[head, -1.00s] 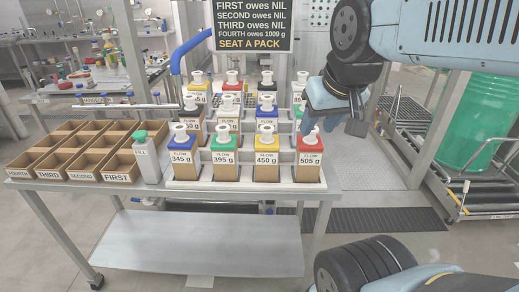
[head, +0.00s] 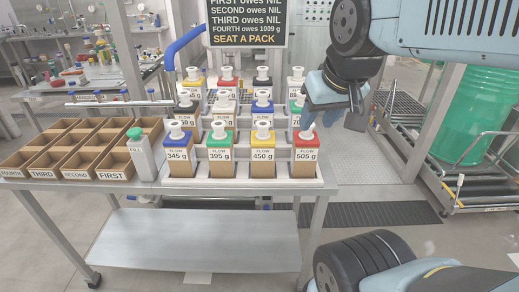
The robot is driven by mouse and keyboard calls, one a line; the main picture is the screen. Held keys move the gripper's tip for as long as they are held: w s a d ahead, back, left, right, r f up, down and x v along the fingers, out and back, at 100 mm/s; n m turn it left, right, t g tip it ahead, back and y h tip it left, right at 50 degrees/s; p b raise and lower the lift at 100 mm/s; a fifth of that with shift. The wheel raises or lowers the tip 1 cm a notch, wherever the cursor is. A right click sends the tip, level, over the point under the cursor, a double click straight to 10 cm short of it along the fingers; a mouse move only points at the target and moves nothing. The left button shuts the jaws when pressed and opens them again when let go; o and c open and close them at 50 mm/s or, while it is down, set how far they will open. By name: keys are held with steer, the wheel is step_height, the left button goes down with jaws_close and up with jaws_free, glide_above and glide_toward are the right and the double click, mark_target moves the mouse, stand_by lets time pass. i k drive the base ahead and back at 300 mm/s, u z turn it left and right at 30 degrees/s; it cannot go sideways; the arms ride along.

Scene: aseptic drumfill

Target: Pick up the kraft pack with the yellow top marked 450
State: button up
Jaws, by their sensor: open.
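The kraft pack with the yellow top (head: 263,155) stands upright in the front row of the white stepped rack, its label reading 450 g. It sits between the green-topped 395 g pack (head: 221,155) on its left and the red-topped 505 g pack (head: 306,157) on its right. My gripper (head: 331,122) is open and empty, pointing down above and to the right of the 505 g pack. One finger overlaps the rack's right edge in the picture; I cannot tell whether it touches anything.
The blue-topped 345 g pack (head: 180,155) stands at the front left. More packs fill the rear steps. A green-capped FILL bottle (head: 140,155) and kraft bins (head: 115,165) labelled FIRST to FOURTH stand left on the table (head: 148,188). A sign (head: 246,22) hangs behind; a green drum (head: 479,110) stands right.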

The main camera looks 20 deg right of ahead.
mark_target(263, 141)
steer(key=u, duration=0.1)
steer(key=i, duration=0.15)
steer(key=z, duration=2.85)
steer(key=i, duration=1.35)
steer(key=u, duration=3)
